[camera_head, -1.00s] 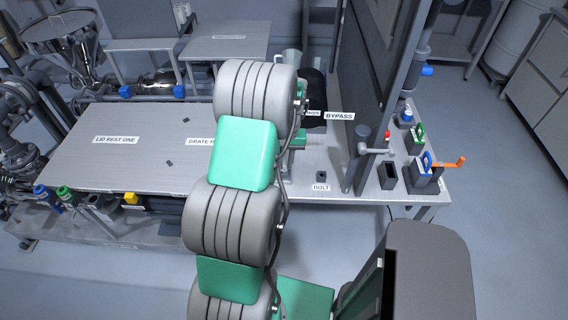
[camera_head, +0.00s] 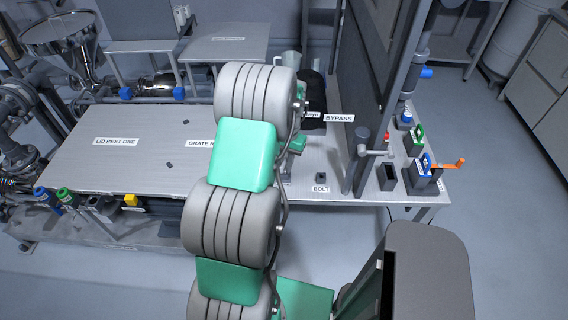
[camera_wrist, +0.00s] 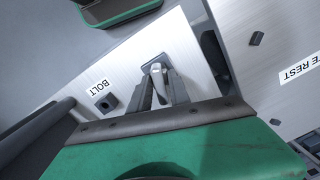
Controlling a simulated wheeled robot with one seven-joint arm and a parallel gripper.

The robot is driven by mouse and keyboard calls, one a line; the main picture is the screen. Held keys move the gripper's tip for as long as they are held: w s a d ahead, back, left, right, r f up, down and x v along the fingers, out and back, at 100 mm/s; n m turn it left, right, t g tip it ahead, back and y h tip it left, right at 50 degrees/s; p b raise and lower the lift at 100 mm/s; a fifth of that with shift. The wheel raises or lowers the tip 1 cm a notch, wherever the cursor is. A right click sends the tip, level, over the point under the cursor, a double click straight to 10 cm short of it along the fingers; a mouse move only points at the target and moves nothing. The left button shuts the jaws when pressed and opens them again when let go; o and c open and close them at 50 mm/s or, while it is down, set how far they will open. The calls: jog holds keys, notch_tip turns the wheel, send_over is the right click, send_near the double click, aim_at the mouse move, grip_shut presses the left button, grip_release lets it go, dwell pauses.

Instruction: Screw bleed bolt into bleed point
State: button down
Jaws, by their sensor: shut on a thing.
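In the wrist view my gripper (camera_wrist: 160,92) is shut, its two grey fingers close together around a small pale grey piece (camera_wrist: 157,69), which looks like the bleed bolt. A dark bracket-like shape shows around and beyond this piece; I cannot tell whether they touch. A small dark square block (camera_wrist: 107,102) stands beside the BOLT label, left of the fingers. In the head view the block (camera_head: 320,176) is on the bench just right of my wrist. My arm hides the fingers there. I cannot make out the bleed point for certain.
A tall grey panel (camera_head: 383,85) rises right of the arm. A lever with a red tip (camera_head: 375,146) and blue and green handled parts stand beyond it. The left benchtop (camera_head: 120,165) is mostly clear, with small dark blocks. The BYPASS label (camera_head: 339,118) lies behind.

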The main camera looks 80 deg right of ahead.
jog(key=m, duration=0.3)
jog(key=shift+m, duration=0.3)
jog(key=m, duration=0.4)
jog(key=shift+f, duration=0.1)
jog(key=c, duration=1.1)
grip_release()
jog(key=shift+c, duration=0.2)
